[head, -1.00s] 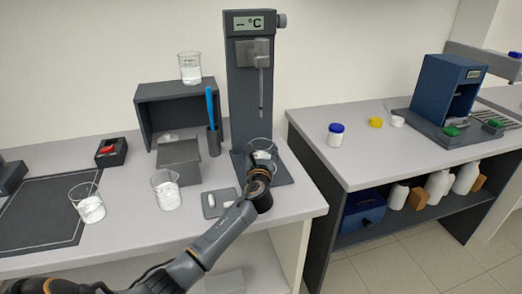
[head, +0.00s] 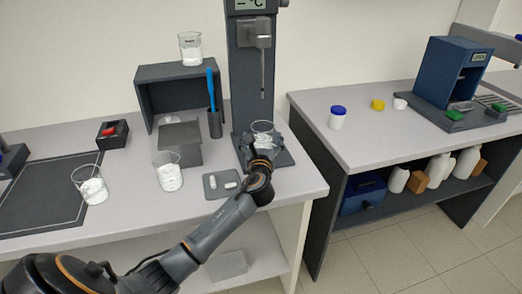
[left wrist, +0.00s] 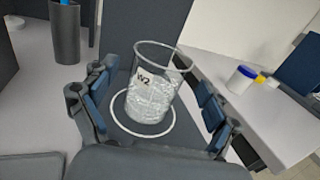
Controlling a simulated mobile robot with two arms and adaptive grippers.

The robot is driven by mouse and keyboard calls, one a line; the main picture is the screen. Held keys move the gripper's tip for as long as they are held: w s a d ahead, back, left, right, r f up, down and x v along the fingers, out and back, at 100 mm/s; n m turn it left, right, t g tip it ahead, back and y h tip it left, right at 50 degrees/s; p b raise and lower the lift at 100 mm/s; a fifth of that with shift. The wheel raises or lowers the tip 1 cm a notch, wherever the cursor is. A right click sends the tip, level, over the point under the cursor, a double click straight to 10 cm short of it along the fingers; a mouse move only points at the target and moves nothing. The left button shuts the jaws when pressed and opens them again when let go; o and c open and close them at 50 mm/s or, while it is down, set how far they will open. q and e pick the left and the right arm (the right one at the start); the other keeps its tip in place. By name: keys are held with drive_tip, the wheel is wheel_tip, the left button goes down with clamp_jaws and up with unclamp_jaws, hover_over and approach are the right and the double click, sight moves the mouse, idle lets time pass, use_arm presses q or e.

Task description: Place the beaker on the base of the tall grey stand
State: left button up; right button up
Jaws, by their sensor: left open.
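A clear glass beaker marked W2 (left wrist: 152,85), with pale contents, stands upright on the base (head: 285,158) of the tall grey stand (head: 243,75). In the left wrist view its foot is within a white ring (left wrist: 119,118) on the dark base. It also shows in the head view (head: 263,128), partly hidden behind my gripper. My left gripper (left wrist: 155,103) is open, with one finger on each side of the beaker and gaps visible between the fingers and the glass. The gripper is small in the head view (head: 262,148). My right gripper is not in view.
A probe (head: 262,75) hangs from the stand above the beaker. Left are a small tray (head: 208,191) with white pieces, a beaker (head: 168,177), another beaker (head: 90,185), a grey block (head: 180,145) and a holder (head: 215,124) with a blue tool. A second bench (head: 360,145) stands right.

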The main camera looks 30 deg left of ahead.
use_arm(q)
drive_tip(key=v, duration=0.8)
idle(1.1)
